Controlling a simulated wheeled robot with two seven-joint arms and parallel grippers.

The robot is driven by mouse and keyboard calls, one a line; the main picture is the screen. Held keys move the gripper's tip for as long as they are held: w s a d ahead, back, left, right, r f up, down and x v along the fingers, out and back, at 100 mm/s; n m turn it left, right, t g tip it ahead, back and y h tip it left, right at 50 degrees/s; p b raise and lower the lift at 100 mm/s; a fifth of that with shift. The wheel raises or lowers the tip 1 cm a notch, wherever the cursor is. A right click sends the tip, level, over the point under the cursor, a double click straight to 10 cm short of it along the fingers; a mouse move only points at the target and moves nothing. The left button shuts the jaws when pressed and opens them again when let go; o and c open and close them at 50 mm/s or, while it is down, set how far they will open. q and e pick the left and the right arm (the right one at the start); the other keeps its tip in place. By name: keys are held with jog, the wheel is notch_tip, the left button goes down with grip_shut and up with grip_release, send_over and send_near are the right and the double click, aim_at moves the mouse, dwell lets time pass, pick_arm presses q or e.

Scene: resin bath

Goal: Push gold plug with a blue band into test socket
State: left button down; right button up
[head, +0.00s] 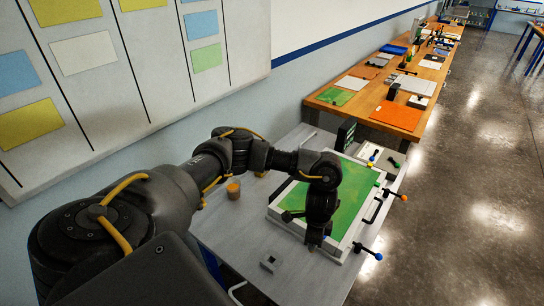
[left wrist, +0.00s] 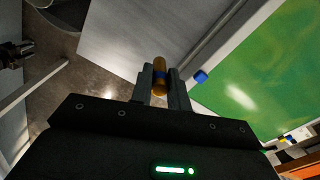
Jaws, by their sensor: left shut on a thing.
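The gold plug with a blue band (left wrist: 160,74) is between the fingers of my left gripper (left wrist: 158,88) in the left wrist view, its gold end sticking out past the fingertips. In the head view my left gripper (head: 318,238) points down over the near edge of the white-framed green panel; the plug is too small to make out there. A small grey block with a dark opening (head: 268,263) sits on the grey table to the left of the gripper, apart from it; it may be the test socket.
The green panel (head: 345,205) has handles with blue (head: 379,257) and orange (head: 404,198) knobs along its right side. An orange-topped cup (head: 233,190) stands on the grey table (head: 225,228). Bare tabletop lies around the grey block. A wooden bench (head: 375,122) stands behind.

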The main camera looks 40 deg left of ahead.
pick_arm(q)
jog(key=s+a+f, duration=0.2)
jog(key=a+f, duration=0.1)
jog(key=s+a+f+b, duration=0.1)
jog(key=s+a+f, duration=0.1)
jog(key=a+f, duration=0.1)
jog(key=s+a+f, duration=0.2)
jog(key=s+a, duration=0.1)
jog(key=a, duration=0.1)
jog(key=shift+a+f+b, duration=0.15)
jog(key=shift+f+b, duration=0.25)
notch_tip(320, 180, down, 3)
jog(key=shift+s+a, duration=0.15)
jog(key=shift+f, duration=0.3)
jog(key=c, duration=1.3)
grip_release()
jog(key=shift+c, duration=0.2)
jog(key=shift+r, duration=0.1)
notch_tip(320, 180, up, 12)
jog(key=p, duration=0.3)
